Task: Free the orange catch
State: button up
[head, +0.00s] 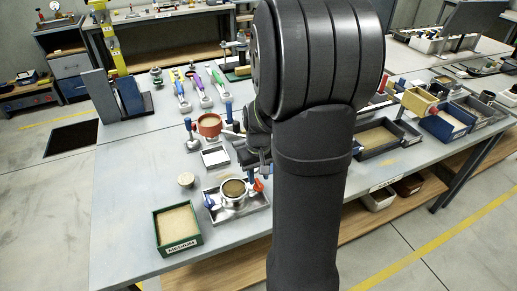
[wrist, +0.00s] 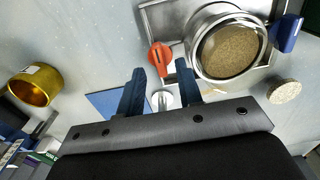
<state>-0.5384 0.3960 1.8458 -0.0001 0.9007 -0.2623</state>
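The orange catch (wrist: 160,58) stands beside a round metal vessel (wrist: 228,50) filled with brown grains, at the edge of its metal tray. The catch also shows in the head view (head: 258,185), at the vessel's right side. A blue catch (wrist: 287,33) sits on the vessel's opposite side. My gripper (wrist: 160,82) is open, with its two dark fingers apart and pointing toward the orange catch. The fingertips appear short of the catch, with nothing gripped. A small metal knob (wrist: 162,99) shows between the fingers. In the head view my arm partly hides the gripper.
A porous disc (wrist: 285,92) lies near the vessel. A brass ring (wrist: 35,86) is at the wrist view's left. In the head view, a green sand box (head: 158,233) stands front left, and a red-brown pan (head: 210,120) stands behind the vessel.

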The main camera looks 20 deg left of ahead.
aim_at(258, 182)
notch_tip(258, 182, up, 15)
dwell(0.7)
notch_tip(258, 182, down, 17)
jog(key=shift+f, duration=0.2)
dwell(0.4)
jog(key=shift+r, duration=0.1)
jog(key=m, duration=1)
jog(key=shift+m, duration=0.3)
dwell(2.0)
